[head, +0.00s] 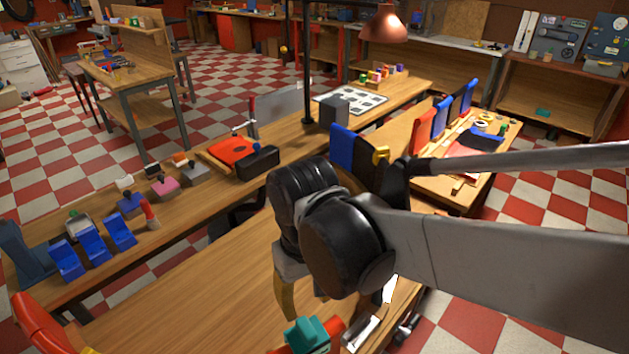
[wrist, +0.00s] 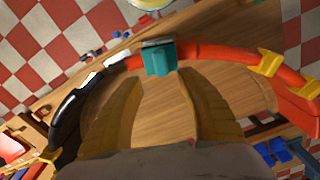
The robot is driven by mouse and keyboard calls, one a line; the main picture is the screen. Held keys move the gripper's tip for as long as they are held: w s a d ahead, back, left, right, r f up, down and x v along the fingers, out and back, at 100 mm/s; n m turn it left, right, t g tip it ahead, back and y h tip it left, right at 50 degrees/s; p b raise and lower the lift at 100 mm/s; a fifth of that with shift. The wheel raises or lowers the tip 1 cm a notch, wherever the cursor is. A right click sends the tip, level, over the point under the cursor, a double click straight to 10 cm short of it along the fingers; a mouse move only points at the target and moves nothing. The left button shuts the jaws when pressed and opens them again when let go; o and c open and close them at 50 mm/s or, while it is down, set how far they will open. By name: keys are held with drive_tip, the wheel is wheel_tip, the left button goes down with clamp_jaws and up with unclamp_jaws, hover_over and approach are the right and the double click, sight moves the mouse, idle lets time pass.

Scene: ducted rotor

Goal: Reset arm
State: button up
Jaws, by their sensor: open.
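My gripper (wrist: 159,80) is open, its two ochre fingers spread in the wrist view with only wood tabletop visible between them. In the head view one ochre finger (head: 286,297) points down over the near table; the other is mostly hidden. A teal block (wrist: 158,58) sits on the curved duct just past the fingertips; it also shows at the bottom of the head view (head: 307,336). The duct has a red arc (wrist: 215,52) with yellow clips (wrist: 269,63) on the right and a black arc (wrist: 72,118) on the left. My fingers appear apart from the block.
The near wood table (head: 190,300) is largely bare. A side bench on the right holds upright red and blue parts (head: 441,117).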

drive_tip(key=shift+d, duration=0.1)
drive_tip(key=d+f+m+t+b, duration=0.1)
drive_tip(key=d+m+t+b, duration=0.5)
drive_tip(key=d, duration=1.5)
drive_tip(key=shift+w+d+f+m+t, duration=0.15)
drive_tip(key=shift+w+d+m+t, duration=0.2)
drive_tip(key=shift+t, duration=0.25)
drive_tip(key=shift+a, duration=0.1)
